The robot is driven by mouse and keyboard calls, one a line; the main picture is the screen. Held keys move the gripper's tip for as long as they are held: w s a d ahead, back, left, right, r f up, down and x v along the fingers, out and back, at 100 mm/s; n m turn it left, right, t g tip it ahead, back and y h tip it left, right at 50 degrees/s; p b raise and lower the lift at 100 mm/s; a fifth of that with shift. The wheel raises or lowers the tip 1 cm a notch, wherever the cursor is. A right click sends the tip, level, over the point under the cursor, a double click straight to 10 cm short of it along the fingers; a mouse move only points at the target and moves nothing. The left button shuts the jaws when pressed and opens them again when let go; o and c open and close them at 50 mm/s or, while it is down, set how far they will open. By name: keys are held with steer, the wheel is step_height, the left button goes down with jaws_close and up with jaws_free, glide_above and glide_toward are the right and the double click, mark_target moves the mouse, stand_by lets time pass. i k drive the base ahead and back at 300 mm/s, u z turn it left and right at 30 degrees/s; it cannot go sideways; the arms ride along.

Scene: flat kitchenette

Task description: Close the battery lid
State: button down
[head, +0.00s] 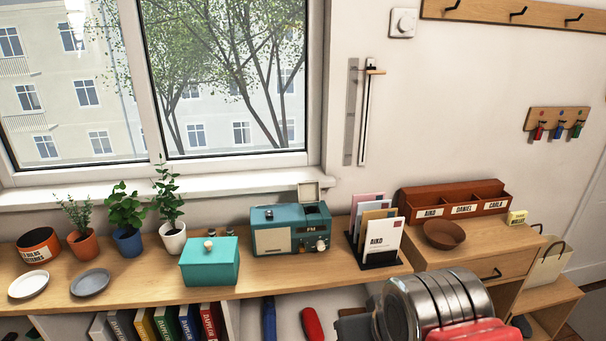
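A teal radio (290,232) with a cream speaker grille, marked FM, stands on the wooden shelf below the window. On its top right, the cream battery lid (308,192) stands up open behind a dark compartment opening (311,209). Whether batteries lie inside is too small to tell. No gripper fingers show; only a ribbed metal part with red, likely of my arm, shows at the bottom right, in front of the shelf.
A teal box (209,265) with a knob stands left of the radio, and a card holder (380,262) with envelopes stands close to its right. Potted plants (172,240) stand further left. A brown bowl (444,235) sits on the right cabinet.

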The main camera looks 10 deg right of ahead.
mark_target(308, 191)
steer(key=z, duration=0.05)
steer(key=i, duration=1)
steer(key=u, duration=0.05)
